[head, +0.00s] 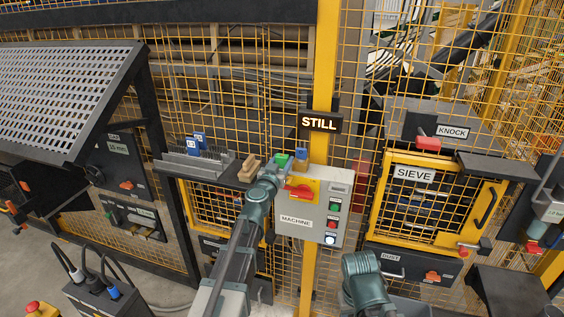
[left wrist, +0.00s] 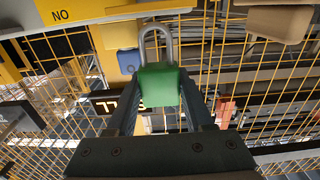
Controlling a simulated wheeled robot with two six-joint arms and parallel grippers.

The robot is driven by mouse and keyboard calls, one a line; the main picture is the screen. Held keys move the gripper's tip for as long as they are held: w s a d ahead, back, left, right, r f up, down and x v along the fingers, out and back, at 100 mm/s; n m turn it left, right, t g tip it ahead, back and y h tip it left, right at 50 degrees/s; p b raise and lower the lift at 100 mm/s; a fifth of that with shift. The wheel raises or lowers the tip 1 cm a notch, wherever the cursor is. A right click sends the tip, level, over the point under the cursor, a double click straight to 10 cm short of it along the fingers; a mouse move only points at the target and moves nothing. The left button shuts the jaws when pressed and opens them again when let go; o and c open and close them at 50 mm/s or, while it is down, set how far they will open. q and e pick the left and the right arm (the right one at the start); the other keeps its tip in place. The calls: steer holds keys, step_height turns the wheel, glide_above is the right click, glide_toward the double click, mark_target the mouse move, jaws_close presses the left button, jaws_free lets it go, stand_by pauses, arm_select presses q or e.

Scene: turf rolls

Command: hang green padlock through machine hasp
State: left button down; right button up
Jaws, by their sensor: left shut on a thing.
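My left gripper (head: 279,170) is shut on the green padlock (head: 282,160), beside the upper left corner of the grey MACHINE box (head: 334,205). In the left wrist view the green padlock (left wrist: 158,85) sits between the two dark fingers, its grey shackle (left wrist: 156,42) pointing toward the top of the picture. The shackle's end lies close to a yellow edge there; I cannot tell whether they touch. The box carries a red switch handle (head: 299,192) on a yellow plate. I cannot make out the hasp clearly.
A blue padlock (head: 302,152) is just right of the green one; it also shows in the left wrist view (left wrist: 128,61). A wooden block (head: 249,168) and a card rack (head: 195,163) are on the shelf to the left. A yellow post (head: 322,75) bears the STILL sign (head: 319,122).

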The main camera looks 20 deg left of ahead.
arm_select(q)
steer(key=shift+f+b, duration=2.3)
steer(key=shift+f, duration=0.05)
arm_select(e)
steer(key=shift+f, duration=2.4)
arm_select(q)
steer(key=shift+c, duration=1)
jaws_free()
steer(key=shift+s, duration=0.15)
